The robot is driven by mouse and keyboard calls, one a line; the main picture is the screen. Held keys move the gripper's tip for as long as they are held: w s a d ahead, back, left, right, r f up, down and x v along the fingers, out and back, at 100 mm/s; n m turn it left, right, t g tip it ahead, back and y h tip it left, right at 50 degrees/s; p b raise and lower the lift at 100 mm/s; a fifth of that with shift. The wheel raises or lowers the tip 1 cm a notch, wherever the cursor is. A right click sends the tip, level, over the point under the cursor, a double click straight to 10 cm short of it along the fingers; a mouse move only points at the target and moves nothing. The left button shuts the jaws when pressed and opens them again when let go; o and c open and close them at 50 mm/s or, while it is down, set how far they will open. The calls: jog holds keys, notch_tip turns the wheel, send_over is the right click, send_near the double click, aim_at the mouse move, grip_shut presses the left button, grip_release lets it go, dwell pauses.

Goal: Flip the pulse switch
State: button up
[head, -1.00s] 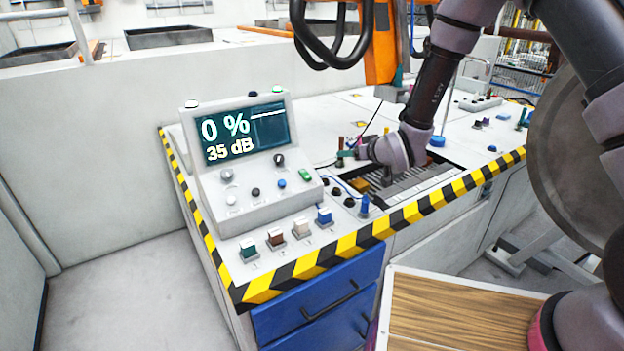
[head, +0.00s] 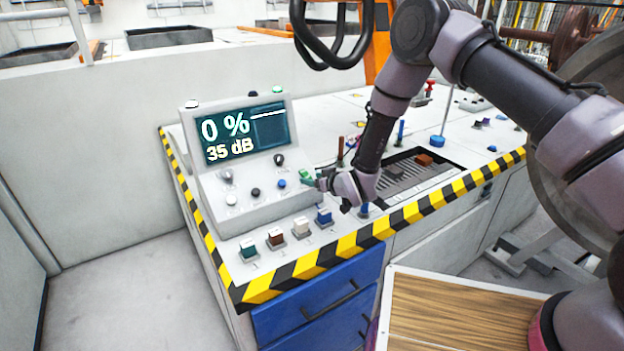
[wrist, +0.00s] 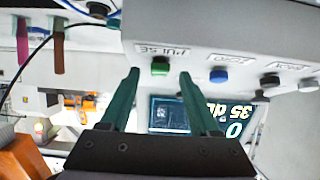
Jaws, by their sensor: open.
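The pulse switch is a small green switch (wrist: 160,66) on the console face, beside a label reading PULSE in the wrist view. In the head view the green switch (head: 305,175) sits at the right end of the control row. My gripper (wrist: 159,73) is open, with one green finger to each side of the switch in the wrist view. Nothing is held. In the head view my gripper (head: 318,182) is close at the right of the switch. I cannot tell whether the fingers touch it.
A blue knob (wrist: 218,75) and a dark knob (wrist: 270,80) sit beside the switch. The console screen (head: 245,130) reads 0 % and 35 dB. Several coloured switches, including a blue one (head: 324,216), line the desk front. A blue post (head: 364,209) stands below my wrist.

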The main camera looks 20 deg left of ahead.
jog(key=shift+w+a+f, duration=0.25)
jog(key=shift+w+a, duration=0.1)
jog(key=shift+a, duration=0.05)
grip_shut()
jog(key=shift+d+f+t+y, duration=0.1)
jog(key=shift+f+t+y, duration=0.45)
jog(key=shift+t+y, duration=0.5)
